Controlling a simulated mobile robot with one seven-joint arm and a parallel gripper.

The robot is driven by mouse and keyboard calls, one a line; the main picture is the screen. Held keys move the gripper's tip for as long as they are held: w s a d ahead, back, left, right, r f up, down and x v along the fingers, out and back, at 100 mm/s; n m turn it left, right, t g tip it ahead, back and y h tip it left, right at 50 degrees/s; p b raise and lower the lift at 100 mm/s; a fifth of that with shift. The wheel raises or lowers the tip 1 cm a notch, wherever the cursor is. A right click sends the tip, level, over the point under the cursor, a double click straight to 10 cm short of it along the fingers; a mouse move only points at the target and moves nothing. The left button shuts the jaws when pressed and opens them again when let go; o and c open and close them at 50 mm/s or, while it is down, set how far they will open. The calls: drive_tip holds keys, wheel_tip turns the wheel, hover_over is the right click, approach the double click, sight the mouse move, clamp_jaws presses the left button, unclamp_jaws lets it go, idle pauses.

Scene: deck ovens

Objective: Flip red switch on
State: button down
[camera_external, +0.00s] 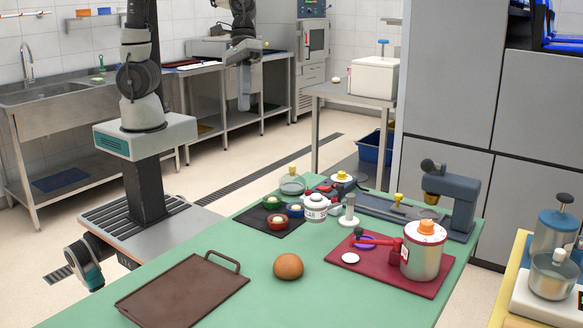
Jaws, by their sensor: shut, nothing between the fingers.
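I cannot make out for sure which part is the red switch. A red lever-like piece (378,241) reaches left from the side of a silver canister (420,262) with an orange lid, on a dark red board (385,281) at the right of the green table. A small dark device with red parts and a yellow knob (342,177) stands farther back. My arm rises out of the top of the picture and comes down again at the upper middle. My gripper (244,104) hangs there, pointing down, shut and empty, apart from all these items.
The green table (330,303) carries a brown tray (185,290), a brown bun (288,266), small bowls on a dark mat (265,227), a white kettle-like pot (316,206) and a blue-grey press (455,200). A steel sink counter (60,105) stands behind. Tall grey cabinets (450,75) stand right.

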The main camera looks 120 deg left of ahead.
drive_tip(key=w+a+f+n+t+h, duration=0.2)
drive_tip(key=w+a+f+n+t, duration=0.1)
drive_tip(key=a+f+n, duration=0.6)
drive_tip(key=w+a+f+n+t+h+b, duration=0.1)
drive_tip(key=w+a+f+n+t+h, duration=0.1)
drive_tip(key=w+a+f+n, duration=0.3)
drive_tip(key=a+f+n+t, duration=0.1)
drive_tip(key=a+f+n, duration=0.3)
drive_tip(key=a+n, duration=0.2)
drive_tip(key=shift+a+t, duration=0.4)
drive_tip(key=shift+a, duration=1)
drive_tip(key=shift+f, duration=0.1)
drive_tip(key=b, duration=0.6)
hover_over(323, 186)
drive_tip(key=f, duration=0.7)
drive_tip(key=shift+s+d, duration=0.15)
drive_tip(key=shift+s, duration=0.15)
drive_tip(key=shift+w+f+b, duration=0.3)
drive_tip(key=shift+f, duration=0.2)
drive_tip(key=shift+f, duration=0.15)
drive_tip(key=shift+w+f, duration=0.1)
drive_tip(key=shift+f, duration=0.2)
